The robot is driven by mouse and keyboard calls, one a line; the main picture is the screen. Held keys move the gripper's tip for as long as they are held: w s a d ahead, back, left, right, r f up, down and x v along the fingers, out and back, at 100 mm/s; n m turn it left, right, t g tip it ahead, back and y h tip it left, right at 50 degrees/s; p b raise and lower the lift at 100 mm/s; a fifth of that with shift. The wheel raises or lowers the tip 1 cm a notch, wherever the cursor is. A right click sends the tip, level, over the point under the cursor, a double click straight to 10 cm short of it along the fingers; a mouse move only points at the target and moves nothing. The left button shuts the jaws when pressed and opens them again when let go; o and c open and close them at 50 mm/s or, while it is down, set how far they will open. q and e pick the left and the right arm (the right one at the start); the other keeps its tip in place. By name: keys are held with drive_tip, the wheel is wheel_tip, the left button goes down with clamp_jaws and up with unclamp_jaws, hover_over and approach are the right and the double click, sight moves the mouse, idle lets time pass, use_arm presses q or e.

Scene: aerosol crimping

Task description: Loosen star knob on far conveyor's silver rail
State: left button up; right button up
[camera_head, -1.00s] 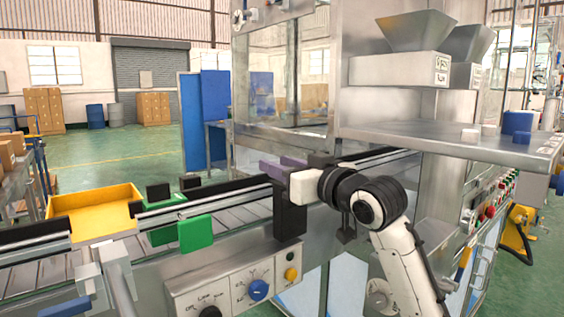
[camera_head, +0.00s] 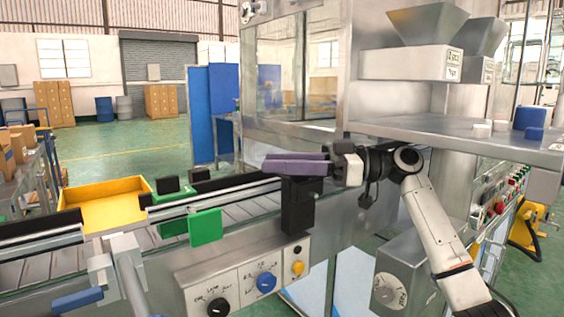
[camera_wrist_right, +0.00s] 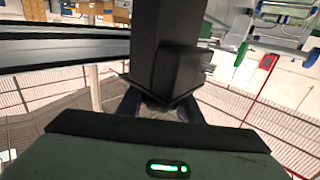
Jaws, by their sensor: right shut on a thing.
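My right gripper (camera_head: 297,163) reaches in from the right, its purple fingers level at the top of a black block (camera_head: 298,207) on the conveyor. In the right wrist view a black post (camera_wrist_right: 165,50) stands between the dark fingers, and the gripper is shut on it. I take this post to be the same black block. The silver rail (camera_head: 215,197) runs left from the block. No star shape can be made out; the knob is hidden or too small to tell. My left gripper is not in view.
A green block (camera_head: 205,227) and a yellow tray (camera_head: 103,205) are to the left. A steel shelf (camera_head: 450,133) is above my right arm.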

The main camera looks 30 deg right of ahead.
drive_tip(key=n+g, duration=0.1)
drive_tip(key=n+g+y+p, duration=0.1)
drive_tip(key=g+y, duration=0.1)
drive_tip(key=shift+s+a+r+n+g, duration=0.2)
drive_tip(key=shift+s+a+n+g, duration=0.1)
drive_tip(key=shift+n+g, duration=0.1)
drive_tip(key=shift+s+n+g+p, duration=0.15)
drive_tip(key=shift+n+g+p, duration=0.2)
drive_tip(key=shift+g, duration=0.15)
use_arm(q)
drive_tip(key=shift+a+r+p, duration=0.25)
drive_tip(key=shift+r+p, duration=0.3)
drive_tip(key=shift+p, duration=0.05)
use_arm(e)
drive_tip(key=shift+s+a+f+n+g+y, duration=0.1)
drive_tip(key=shift+s+f+n+g+y, duration=0.15)
drive_tip(key=shift+n+g, duration=0.5)
drive_tip(key=shift+s+n+g+y, duration=0.15)
drive_tip(key=shift+n+g+y, duration=0.25)
drive_tip(key=shift+g, duration=0.65)
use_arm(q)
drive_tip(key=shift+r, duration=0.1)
use_arm(e)
drive_tip(key=shift+f, duration=0.15)
drive_tip(key=o, duration=1)
drive_tip(key=shift+o, duration=0.2)
